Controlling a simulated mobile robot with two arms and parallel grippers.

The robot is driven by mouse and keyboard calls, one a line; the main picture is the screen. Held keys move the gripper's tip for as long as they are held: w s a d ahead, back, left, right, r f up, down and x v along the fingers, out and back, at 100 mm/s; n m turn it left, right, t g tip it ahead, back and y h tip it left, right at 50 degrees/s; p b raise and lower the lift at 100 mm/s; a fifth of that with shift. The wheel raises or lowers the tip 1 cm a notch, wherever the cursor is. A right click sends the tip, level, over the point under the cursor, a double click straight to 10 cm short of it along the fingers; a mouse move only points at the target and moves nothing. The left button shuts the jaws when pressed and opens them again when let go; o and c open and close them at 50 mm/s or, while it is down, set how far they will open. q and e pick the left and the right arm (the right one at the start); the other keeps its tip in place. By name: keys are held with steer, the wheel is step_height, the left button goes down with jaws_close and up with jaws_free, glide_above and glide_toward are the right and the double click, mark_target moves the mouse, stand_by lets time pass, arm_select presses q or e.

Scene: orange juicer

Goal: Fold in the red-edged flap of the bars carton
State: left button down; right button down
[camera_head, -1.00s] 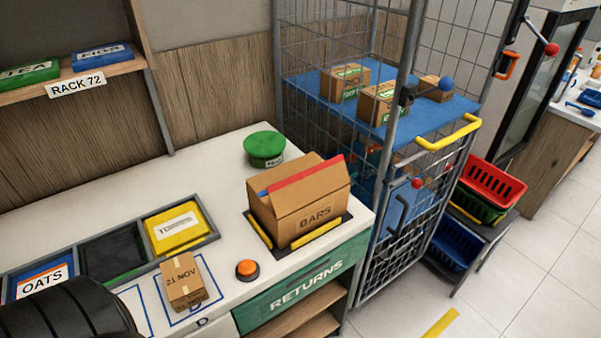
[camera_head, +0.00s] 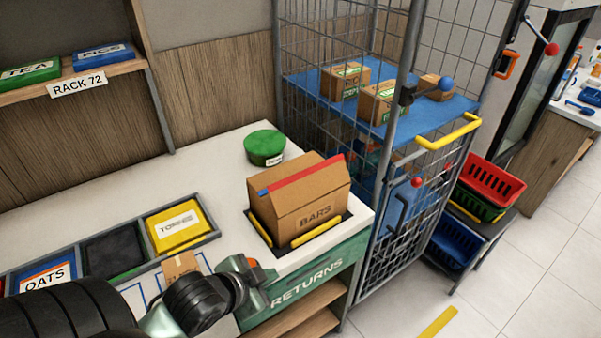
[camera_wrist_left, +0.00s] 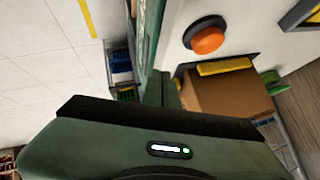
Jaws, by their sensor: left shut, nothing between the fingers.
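The brown bars carton (camera_head: 312,216) stands on a dark mat with yellow strips, near the counter's right end. Its red-edged flap (camera_head: 307,174) slopes up at the top, with a small blue piece at its left end. My left gripper (camera_head: 262,276) is low at the counter's front edge, left of the carton and apart from it. It is shut and empty. In the left wrist view its fingers (camera_wrist_left: 160,90) point towards the carton side (camera_wrist_left: 228,94); the flap cannot be made out there. My right gripper is not in view.
An orange button (camera_wrist_left: 208,38) is beside my left gripper, partly hidden in the head view. A green round tub (camera_head: 265,147) stands behind the carton. A wire cage (camera_head: 400,180) stands close on the right. A small dated box (camera_head: 180,266) is partly hidden behind my arm.

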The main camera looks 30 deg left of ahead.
arm_select(q)
steer(key=w+a+r+m+t, duration=0.2)
steer(key=w+r+m+t, duration=0.15)
steer(key=r, duration=0.35)
step_height(320, 180, up, 10)
steer(key=m+t+h+b, duration=0.3)
steer(key=m+t+b, duration=0.1)
steer(key=b, duration=0.1)
glide_above(302, 187)
steer(key=s+d, duration=0.1)
steer(key=d, duration=0.2)
steer(key=a+f, duration=0.2)
steer(key=shift+w+a+g+p, duration=0.25)
steer(key=shift+w+a+p, duration=0.05)
steer(key=shift+w+p, duration=0.05)
steer(key=shift+a+f, duration=0.2)
steer(key=shift+a, duration=0.15)
steer(key=shift+w, duration=0.15)
steer(key=shift+d, duration=0.1)
